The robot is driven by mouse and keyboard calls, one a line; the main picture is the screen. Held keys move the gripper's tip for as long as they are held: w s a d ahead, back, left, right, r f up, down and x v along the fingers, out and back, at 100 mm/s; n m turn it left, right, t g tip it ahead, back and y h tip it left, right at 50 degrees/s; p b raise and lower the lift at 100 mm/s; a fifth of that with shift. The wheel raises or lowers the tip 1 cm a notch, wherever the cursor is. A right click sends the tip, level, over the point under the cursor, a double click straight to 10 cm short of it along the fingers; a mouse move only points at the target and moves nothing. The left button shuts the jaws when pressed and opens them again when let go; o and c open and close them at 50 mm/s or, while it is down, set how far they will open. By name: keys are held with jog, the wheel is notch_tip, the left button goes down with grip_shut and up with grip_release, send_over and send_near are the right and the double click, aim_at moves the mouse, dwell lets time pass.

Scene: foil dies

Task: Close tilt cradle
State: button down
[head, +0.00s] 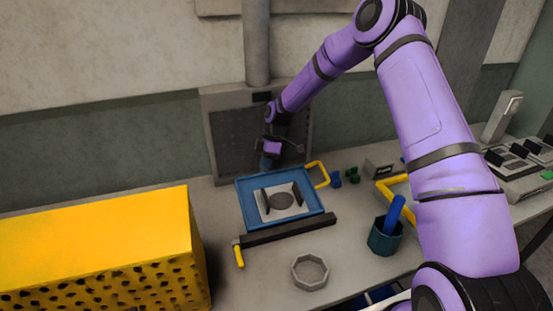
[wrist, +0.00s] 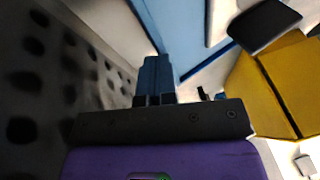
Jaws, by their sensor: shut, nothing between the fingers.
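The tilt cradle appears to be the blue tray (head: 316,212) in the middle of the bench in the head view. It carries a pale plate with two dark upright blocks and a round dark disc. A dark bar (head: 290,231) runs along its near side, and a yellow handle (head: 318,175) stands at its far right corner. Whether the tray is tilted is hard to tell. My gripper (head: 267,162) is shut and empty, pointing down at the tray's far edge; contact cannot be judged. In the wrist view its blue fingers (wrist: 154,75) are together beside a blue edge (wrist: 172,30).
A grey perforated panel (head: 228,135) stands close behind my gripper. A large yellow box (head: 95,235) fills the left. A grey ring (head: 310,272), a teal cup (head: 384,238) with a blue rod, and a yellow bracket (head: 388,185) lie nearer right.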

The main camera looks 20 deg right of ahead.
jog(key=shift+w+f, duration=0.15)
jog(key=shift+f, duration=0.1)
dwell(0.5)
jog(key=s+r, duration=0.3)
jog(key=s, duration=0.5)
jog(key=s+r, duration=0.2)
jog(key=s, duration=0.6)
jog(key=n+t, duration=0.2)
jog(key=t, duration=0.1)
send_near(257, 175)
jog(key=shift+h, duration=0.3)
jog(key=x, duration=0.3)
jog(key=a+x, duration=0.1)
jog(key=x, duration=0.2)
jog(key=shift+a, duration=0.3)
jog(key=shift+w+f, duration=0.15)
jog(key=shift+f, duration=0.5)
